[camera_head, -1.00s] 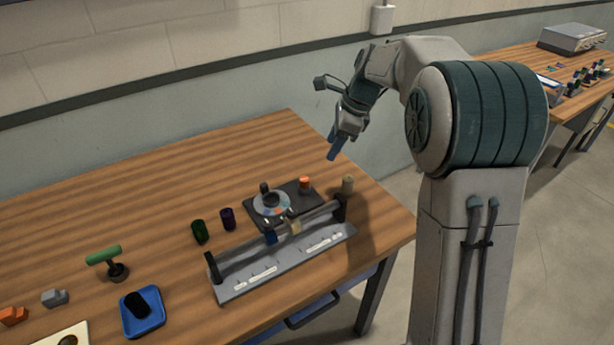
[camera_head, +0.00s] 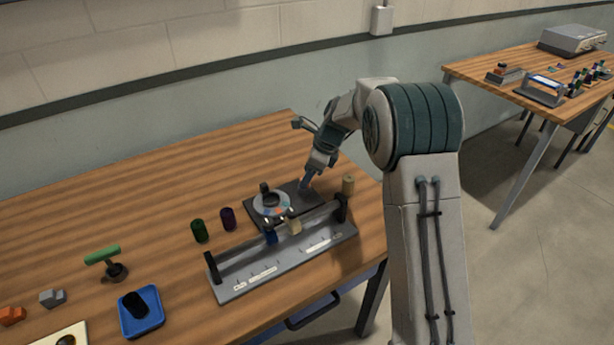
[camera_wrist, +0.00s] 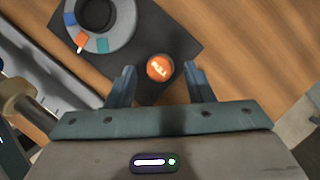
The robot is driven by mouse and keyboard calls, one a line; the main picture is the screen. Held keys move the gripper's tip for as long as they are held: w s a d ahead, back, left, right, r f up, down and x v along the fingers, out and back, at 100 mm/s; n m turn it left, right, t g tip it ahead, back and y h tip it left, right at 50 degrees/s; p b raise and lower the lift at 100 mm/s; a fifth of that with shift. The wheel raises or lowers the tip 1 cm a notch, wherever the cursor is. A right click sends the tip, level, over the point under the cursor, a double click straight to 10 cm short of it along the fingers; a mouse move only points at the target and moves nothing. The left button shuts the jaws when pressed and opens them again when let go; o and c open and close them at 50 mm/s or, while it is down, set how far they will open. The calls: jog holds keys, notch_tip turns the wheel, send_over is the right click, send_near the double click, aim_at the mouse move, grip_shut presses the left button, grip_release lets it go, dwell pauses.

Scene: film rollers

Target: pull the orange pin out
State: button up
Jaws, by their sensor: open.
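In the wrist view my gripper (camera_wrist: 160,80) is open, with one blue finger on each side of the pin and visible gaps between. I cannot tell how high the fingertips are above the plate. In the head view my gripper (camera_head: 305,184) is down at the right part of the plate and hides the pin. The dial (camera_head: 271,203) shows to its left.
A rail fixture (camera_head: 285,262) with a long bar stands in front of the plate. The table's back left is clear.

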jog(key=shift+a+f, duration=0.3)
jog(key=shift+f, duration=0.3)
grip_shut()
jog(key=shift+r+p, duration=0.95)
jog(key=shift+p, duration=0.15)
jog(key=shift+f, duration=0.1)
grip_release()
jog(key=shift+w, duration=0.1)
